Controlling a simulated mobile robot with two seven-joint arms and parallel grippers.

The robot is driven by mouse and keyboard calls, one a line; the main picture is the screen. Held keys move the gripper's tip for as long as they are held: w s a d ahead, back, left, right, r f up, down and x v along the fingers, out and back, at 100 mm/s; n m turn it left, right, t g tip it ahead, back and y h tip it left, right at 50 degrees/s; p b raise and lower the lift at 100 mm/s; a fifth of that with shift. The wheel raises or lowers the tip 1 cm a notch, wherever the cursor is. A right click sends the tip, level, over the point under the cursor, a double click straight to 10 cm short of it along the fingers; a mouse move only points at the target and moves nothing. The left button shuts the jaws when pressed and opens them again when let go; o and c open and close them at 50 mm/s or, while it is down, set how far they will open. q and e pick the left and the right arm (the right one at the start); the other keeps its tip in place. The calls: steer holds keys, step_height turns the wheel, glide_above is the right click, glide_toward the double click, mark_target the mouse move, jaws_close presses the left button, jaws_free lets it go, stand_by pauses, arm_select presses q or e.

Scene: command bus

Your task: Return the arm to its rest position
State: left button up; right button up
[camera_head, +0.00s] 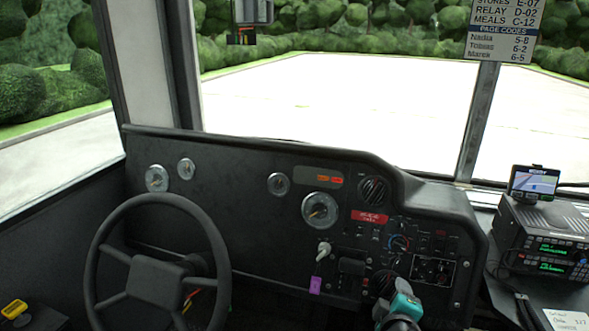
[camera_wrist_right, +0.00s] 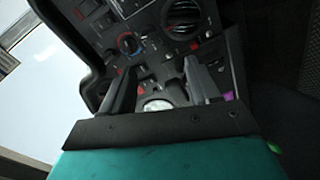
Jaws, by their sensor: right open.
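My right gripper (camera_head: 392,287) shows at the bottom of the head view as a teal and dark shape in front of the lower right of the dashboard (camera_head: 240,225). In the right wrist view its two dark fingers (camera_wrist_right: 158,82) stand apart with nothing between them. Dashboard switches and a round vent (camera_wrist_right: 183,15) lie beyond the fingers. I cannot tell how far the fingertips are from the panel. My left gripper is not in view.
A steering wheel (camera_head: 158,278) stands at left. A key with a purple tag (camera_head: 316,285) hangs from the dash near my right gripper. A radio (camera_head: 545,240) with a small screen (camera_head: 534,181) sits at right, above a paper note (camera_head: 568,320). A sign (camera_head: 503,30) hangs at the windshield.

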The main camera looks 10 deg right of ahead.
steer(key=s+a+f+m+g+y, duration=0.1)
steer(key=s+a+f+m+y, duration=0.2)
steer(key=s, duration=0.7)
steer(key=s+a+f+m+y, duration=0.4)
steer(key=s+a+f, duration=0.1)
steer(key=s, duration=0.5)
steer(key=shift+a+f+g, duration=0.25)
steer(key=shift+a+g, duration=0.15)
steer(key=shift+a, duration=0.35)
